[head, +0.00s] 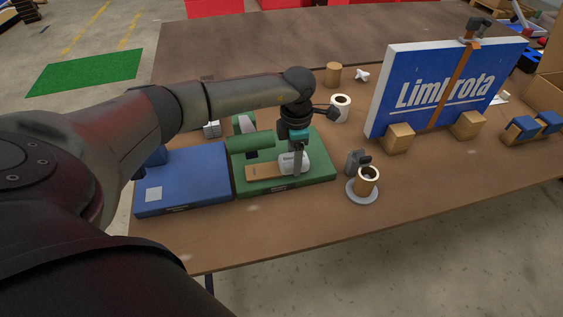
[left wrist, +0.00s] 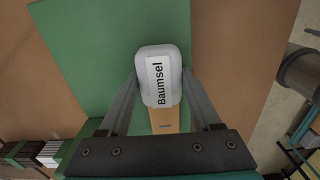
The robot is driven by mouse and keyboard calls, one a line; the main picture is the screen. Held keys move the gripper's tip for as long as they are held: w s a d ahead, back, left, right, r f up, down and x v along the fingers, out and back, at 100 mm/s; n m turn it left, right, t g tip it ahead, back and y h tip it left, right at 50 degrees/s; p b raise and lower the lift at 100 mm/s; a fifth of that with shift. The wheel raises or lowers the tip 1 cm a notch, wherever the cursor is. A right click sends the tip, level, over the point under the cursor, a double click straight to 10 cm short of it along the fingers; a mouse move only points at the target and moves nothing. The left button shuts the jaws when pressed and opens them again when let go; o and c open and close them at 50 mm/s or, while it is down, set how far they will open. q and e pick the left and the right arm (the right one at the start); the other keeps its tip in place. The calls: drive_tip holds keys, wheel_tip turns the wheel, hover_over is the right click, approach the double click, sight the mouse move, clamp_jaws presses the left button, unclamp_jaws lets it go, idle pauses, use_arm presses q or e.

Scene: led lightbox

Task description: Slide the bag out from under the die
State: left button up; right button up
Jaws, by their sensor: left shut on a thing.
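A white, rounded bag (head: 292,160) with a "Baumsel" label lies over the green mat-like base (head: 318,170) in the head view. It shows face-on in the left wrist view (left wrist: 160,75). My left gripper (head: 297,168) points down with its fingers on either side of the bag, shut on it; the fingers also show in the left wrist view (left wrist: 160,98). A tan strip (head: 262,172) runs out from beside the bag. A small white cube (head: 211,129), possibly the die, stands behind the base, apart from the bag. My right gripper is not in view.
A green roll (head: 250,142) lies at the base's back left, and a blue base (head: 185,182) adjoins it. A cup on a grey disc (head: 363,190) stands to the right. The lettered panel (head: 440,85) stands further right. The front right tabletop is clear.

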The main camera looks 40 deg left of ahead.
sight(316, 163)
use_arm(q)
clamp_jaws()
drive_tip(key=shift+w+d+b, duration=1)
drive_tip(key=shift+w+b, duration=0.1)
drive_tip(key=shift+w, duration=0.05)
drive_tip(key=shift+w+d+b, duration=0.95)
drive_tip(key=shift+w+b, duration=0.1)
drive_tip(key=shift+w, duration=0.1)
drive_tip(key=o, duration=1.4)
unclamp_jaws()
drive_tip(key=shift+c, duration=0.2)
wheel_tip(316, 163, up, 15)
drive_tip(key=p, duration=0.1)
drive_tip(key=shift+r, duration=0.15)
drive_tip(key=shift+s, duration=0.1)
